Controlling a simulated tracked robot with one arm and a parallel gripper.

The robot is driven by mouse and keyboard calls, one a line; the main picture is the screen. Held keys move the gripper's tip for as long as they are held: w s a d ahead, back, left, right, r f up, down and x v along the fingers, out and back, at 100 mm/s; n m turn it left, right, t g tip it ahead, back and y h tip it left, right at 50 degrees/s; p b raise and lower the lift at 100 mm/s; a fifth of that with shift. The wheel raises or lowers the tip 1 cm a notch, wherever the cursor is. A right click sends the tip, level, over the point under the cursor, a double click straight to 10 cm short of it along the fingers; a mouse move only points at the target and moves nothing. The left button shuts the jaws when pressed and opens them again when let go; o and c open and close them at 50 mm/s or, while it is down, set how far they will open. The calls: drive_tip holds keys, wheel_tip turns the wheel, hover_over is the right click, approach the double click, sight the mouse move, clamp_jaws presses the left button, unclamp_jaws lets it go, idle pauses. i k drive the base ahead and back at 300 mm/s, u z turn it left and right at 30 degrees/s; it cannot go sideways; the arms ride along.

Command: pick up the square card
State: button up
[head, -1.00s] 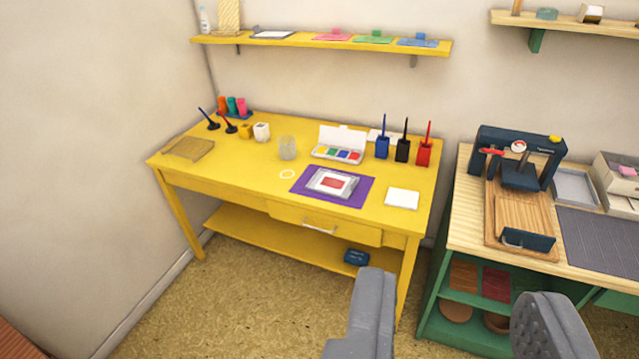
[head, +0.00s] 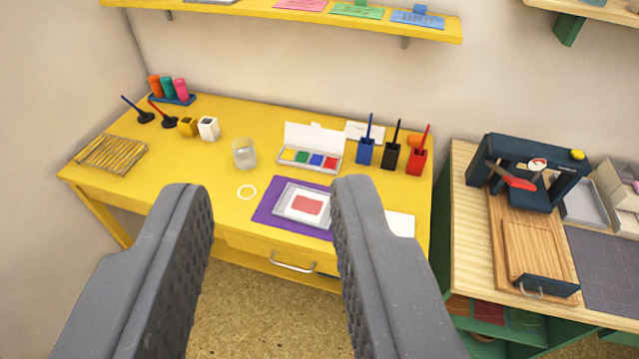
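My gripper (head: 273,192) is open and empty. Its two grey fingers reach up from the bottom of the view, apart from the table things. A white square card (head: 401,224) lies flat at the right front of the yellow table (head: 215,165); the right finger hides its left part. A white card with a red patch (head: 308,205) lies in a shallow grey tray (head: 279,205) on a purple mat (head: 267,214), seen between the fingers. The right finger covers the mat's right side.
A paint box (head: 309,165), a glass (head: 244,154) and several brush pots stand behind the mat. A bench with a dark blue press (head: 535,170) stands at right.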

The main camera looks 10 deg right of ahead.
sight(298, 204)
drive_tip(key=z, duration=0.4)
drive_tip(key=i, duration=0.8)
drive_tip(key=z, duration=0.75)
